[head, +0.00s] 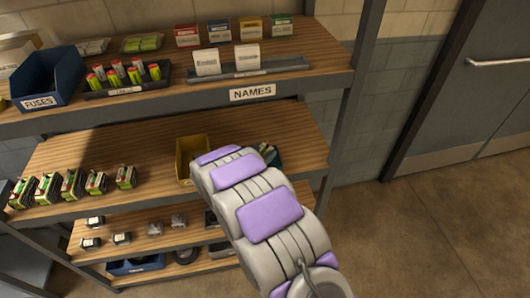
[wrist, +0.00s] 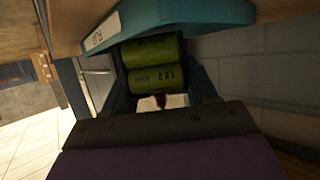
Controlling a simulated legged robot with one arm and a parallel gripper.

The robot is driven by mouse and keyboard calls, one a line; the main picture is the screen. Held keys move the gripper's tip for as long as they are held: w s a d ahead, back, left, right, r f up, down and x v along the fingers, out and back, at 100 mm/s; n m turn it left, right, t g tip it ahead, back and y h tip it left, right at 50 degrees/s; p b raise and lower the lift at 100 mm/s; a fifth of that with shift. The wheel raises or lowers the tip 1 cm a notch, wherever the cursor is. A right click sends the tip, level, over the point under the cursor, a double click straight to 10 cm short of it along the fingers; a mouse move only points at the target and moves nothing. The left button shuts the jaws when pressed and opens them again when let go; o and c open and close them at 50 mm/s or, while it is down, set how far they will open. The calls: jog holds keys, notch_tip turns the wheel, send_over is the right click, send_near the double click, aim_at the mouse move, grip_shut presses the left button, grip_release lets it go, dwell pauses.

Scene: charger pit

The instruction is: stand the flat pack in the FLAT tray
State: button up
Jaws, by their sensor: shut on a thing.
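My gripper (wrist: 160,95) is shut on a battery pack of green cylindrical cells (wrist: 155,65), with a dark finger on each side of it. A teal tray (wrist: 200,14) with a white label shows right against the pack in the wrist view. I cannot read the label surely. I cannot tell whether the pack touches the tray or is inside it. In the head view my arm hides the gripper and most of the pack. A corner of the teal tray (head: 275,156) shows just right of my arm on the middle shelf.
A yellow bin (head: 184,160) stands left of my arm on the middle shelf. Several packs (head: 72,184) line that shelf's left side. The shelf between is clear.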

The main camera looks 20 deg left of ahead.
jog(key=o, duration=1.1)
jog(key=a, duration=0.3)
jog(key=shift+s+f, duration=0.2)
jog(key=shift+f, duration=0.15)
jog(key=shift+c, duration=0.2)
jog(key=shift+o, duration=1.5)
jog(key=shift+d+f, duration=0.1)
jog(key=shift+d, duration=0.1)
jog(key=shift+w+d, duration=0.25)
jog(key=shift+d, duration=0.45)
jog(key=shift+s+a+r, duration=0.2)
jog(key=shift+a+r, duration=0.1)
jog(key=shift+a, duration=0.1)
jog(key=p+v, duration=0.3)
jog(key=v, duration=0.8)
jog(key=shift+s+d, duration=0.1)
jog(key=shift+s+a, duration=0.25)
